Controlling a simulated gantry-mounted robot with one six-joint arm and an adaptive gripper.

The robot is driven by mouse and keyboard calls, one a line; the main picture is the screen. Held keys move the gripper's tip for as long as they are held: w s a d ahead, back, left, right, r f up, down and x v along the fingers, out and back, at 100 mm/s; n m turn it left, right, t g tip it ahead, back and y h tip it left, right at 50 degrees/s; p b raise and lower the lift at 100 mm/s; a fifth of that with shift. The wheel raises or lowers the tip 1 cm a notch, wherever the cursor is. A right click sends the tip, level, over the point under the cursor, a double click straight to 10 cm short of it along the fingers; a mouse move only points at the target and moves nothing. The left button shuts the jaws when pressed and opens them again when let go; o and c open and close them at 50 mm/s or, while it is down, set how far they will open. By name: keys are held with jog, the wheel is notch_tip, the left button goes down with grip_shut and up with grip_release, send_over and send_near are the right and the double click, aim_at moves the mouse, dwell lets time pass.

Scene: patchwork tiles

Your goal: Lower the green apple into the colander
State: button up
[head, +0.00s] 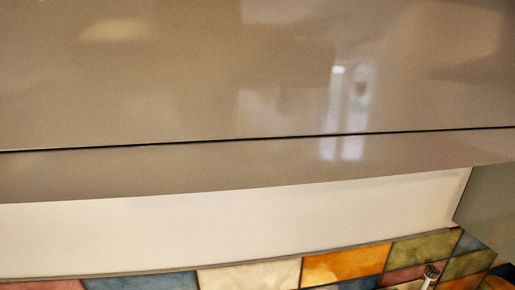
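Neither the green apple nor the colander shows in the head view. My gripper is not in this view either, so I cannot tell whether it holds anything.
A glossy grey-beige cabinet front (200,80) fills most of the view, with a pale underside strip (230,220) below. Patchwork wall tiles (345,265) run along the bottom. A brush-like white tip (431,273) and a cut-off orange-brown thing (496,284) show at the lower right.

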jog(key=shift+f, duration=0.4)
jog(key=o, duration=1.3)
jog(key=shift+d, duration=0.1)
